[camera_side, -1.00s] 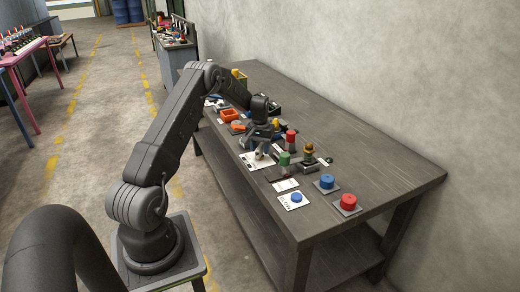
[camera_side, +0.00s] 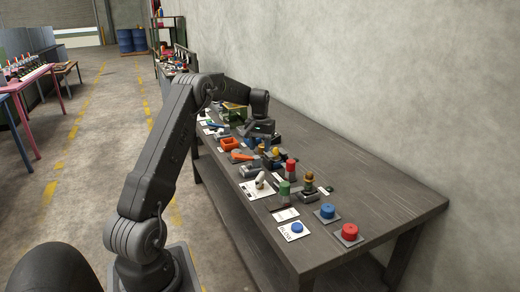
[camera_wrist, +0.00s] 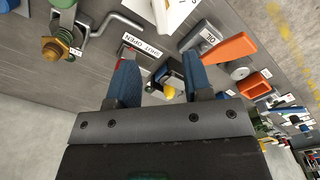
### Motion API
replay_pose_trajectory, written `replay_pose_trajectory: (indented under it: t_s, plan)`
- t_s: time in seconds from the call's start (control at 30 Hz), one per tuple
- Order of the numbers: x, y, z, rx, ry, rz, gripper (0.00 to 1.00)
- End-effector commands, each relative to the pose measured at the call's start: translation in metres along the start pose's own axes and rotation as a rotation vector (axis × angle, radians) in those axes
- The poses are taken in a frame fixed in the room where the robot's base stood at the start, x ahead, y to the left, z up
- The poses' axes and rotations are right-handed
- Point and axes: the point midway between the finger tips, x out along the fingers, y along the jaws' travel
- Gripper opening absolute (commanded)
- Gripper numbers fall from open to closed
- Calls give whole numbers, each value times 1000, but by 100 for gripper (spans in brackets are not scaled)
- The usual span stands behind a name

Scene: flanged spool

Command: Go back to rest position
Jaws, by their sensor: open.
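My gripper (camera_side: 262,133) is above the far half of the workbench (camera_side: 395,185) in the side view. In the wrist view its two blue fingers (camera_wrist: 160,78) are spread apart with nothing held between them. A small yellow knob (camera_wrist: 168,93) on the bench shows beyond the gap, apart from the fingers. A flanged spool cannot be made out in either view.
Below and around my gripper are an orange lever (camera_wrist: 230,50), an orange open box (camera_wrist: 254,86) and a brass-topped fitting (camera_wrist: 53,48). Red (camera_side: 349,231) and blue (camera_side: 327,211) buttons sit at the near end. A wall bounds the right side.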

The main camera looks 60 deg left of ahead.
Motion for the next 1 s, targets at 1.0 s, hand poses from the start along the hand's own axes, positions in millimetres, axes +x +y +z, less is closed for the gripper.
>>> replay_pose_trajectory:
  t_s: [1.0]
  plan:
    - [-163,145,331,587,353,110,46]
